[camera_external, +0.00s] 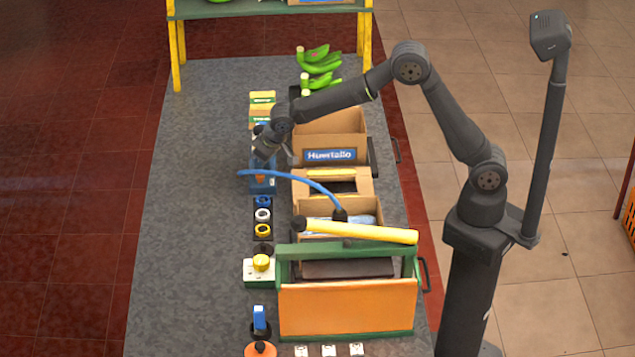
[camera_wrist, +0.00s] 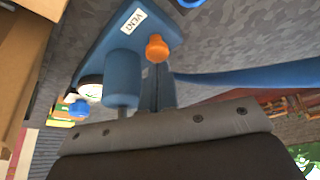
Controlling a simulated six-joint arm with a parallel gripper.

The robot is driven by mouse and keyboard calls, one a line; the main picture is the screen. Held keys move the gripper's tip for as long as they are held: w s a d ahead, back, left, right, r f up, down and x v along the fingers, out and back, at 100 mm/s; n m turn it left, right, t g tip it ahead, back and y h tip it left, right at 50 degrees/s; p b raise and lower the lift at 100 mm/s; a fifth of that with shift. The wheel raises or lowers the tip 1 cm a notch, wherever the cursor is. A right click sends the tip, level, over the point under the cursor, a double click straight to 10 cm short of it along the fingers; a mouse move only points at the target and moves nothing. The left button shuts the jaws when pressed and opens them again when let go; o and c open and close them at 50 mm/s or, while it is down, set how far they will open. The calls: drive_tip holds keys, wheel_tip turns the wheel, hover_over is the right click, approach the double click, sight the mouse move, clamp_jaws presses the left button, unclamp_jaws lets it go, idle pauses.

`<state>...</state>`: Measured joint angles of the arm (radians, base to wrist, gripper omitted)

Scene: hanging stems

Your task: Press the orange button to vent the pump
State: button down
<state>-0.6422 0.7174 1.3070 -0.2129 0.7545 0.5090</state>
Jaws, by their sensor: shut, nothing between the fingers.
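The blue pump (camera_external: 263,187) stands on the grey table at the left side of the row of boxes. In the wrist view its blue body (camera_wrist: 110,45) bears a white VENT label (camera_wrist: 134,19). The orange button (camera_wrist: 157,48) sticks out near that label. My gripper (camera_external: 262,158) is above the pump, pointing down. In the wrist view my shut, empty gripper (camera_wrist: 160,76) lies just below the button in the picture. I cannot tell whether it touches the button. A blue cylinder (camera_wrist: 122,70) and a round white gauge (camera_wrist: 90,92) are beside it.
A blue hose (camera_external: 290,177) arches right from the pump. Cardboard boxes (camera_external: 331,143) stand close on the right. A green and orange case (camera_external: 347,310) and a yellow button on a white box (camera_external: 260,268) are nearer. The table's left side is clear.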

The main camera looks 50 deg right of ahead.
sight(261, 175)
drive_tip(key=shift+f, duration=0.8)
idle(0.8)
wheel_tip(261, 175, up, 8)
idle(0.8)
drive_tip(key=shift+f, duration=3.6)
